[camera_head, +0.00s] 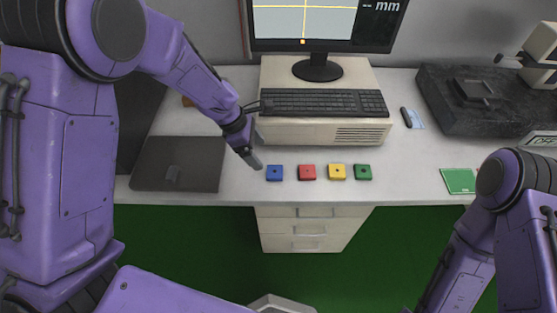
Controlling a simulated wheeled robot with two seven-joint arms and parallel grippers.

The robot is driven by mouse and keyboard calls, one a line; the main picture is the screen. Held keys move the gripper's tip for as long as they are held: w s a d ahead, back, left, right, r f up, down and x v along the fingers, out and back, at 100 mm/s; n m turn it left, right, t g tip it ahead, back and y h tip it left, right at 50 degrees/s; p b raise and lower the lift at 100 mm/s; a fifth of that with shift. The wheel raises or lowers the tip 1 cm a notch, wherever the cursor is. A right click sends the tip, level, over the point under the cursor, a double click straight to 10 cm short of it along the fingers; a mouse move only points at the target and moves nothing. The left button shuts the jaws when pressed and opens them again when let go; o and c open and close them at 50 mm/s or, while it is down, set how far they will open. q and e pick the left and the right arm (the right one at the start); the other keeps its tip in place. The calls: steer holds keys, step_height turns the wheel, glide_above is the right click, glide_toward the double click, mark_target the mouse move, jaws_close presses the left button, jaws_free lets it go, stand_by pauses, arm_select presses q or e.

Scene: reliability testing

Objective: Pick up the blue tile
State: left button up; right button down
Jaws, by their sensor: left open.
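The blue tile (274,173) is a small square with a dark dot in its middle. It lies on the white desk near the front edge, at the left end of a row of tiles. My left gripper (257,163) is just to the left of the blue tile and slightly above it in the picture, pointing down toward the desk. It is open and nothing shows in it. Whether it touches the desk is hard to tell. My right arm comes in at the lower right; its gripper is out of the picture.
A red tile (307,172), a yellow tile (337,171) and a green tile (363,172) continue the row to the right. A keyboard (323,103) and computer case (330,133) stand behind. A dark flat plate (179,164) lies left; a green card (459,181) lies right.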

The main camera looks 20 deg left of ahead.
mark_target(274, 171)
arm_select(q)
steer(key=x, duration=1)
steer(key=shift+d+r, duration=0.1)
steer(key=c, duration=1.1)
